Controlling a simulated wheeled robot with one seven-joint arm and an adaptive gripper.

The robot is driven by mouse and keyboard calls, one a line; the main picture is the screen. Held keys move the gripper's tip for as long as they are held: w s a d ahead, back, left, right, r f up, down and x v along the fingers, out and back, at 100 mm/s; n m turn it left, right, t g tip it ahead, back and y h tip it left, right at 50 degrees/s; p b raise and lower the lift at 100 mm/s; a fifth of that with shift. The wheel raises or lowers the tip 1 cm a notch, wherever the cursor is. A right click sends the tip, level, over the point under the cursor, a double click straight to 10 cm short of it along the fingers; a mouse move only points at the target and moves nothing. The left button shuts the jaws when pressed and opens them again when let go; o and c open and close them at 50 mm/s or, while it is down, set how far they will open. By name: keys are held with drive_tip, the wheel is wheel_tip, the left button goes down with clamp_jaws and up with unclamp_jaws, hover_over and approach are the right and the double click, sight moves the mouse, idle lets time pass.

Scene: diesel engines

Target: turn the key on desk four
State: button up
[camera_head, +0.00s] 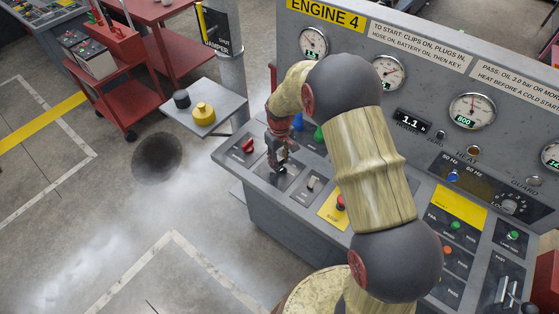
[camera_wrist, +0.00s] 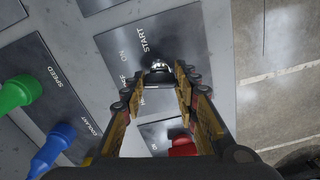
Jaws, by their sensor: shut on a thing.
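Desk four is the grey console (camera_head: 285,225) under the yellow ENGINE 4 sign (camera_head: 326,14). My gripper (camera_head: 279,163) is at the left end of its sloped top, over a dark key plate (camera_head: 276,181). In the wrist view, my gripper (camera_wrist: 158,77) has its fingertips around the silver key (camera_wrist: 160,66), shut on it. The plate there (camera_wrist: 135,45) is marked START and ON, with other marks partly hidden by the fingers. In the head view my gripper hides the key. The key's exact angle cannot be told.
A red switch (camera_head: 248,145) lies left of my gripper, a grey toggle (camera_head: 311,182) and a red button (camera_head: 340,202) to its right. Green (camera_wrist: 18,92) and blue (camera_wrist: 52,148) knobs stand close by. A side shelf (camera_head: 225,103) holds a yellow cylinder (camera_head: 203,114).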

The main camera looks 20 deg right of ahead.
sight(280, 161)
drive_tip(key=shift+n, duration=1.2)
drive_tip(key=o, duration=1.1)
wheel_tip(280, 161, up, 12)
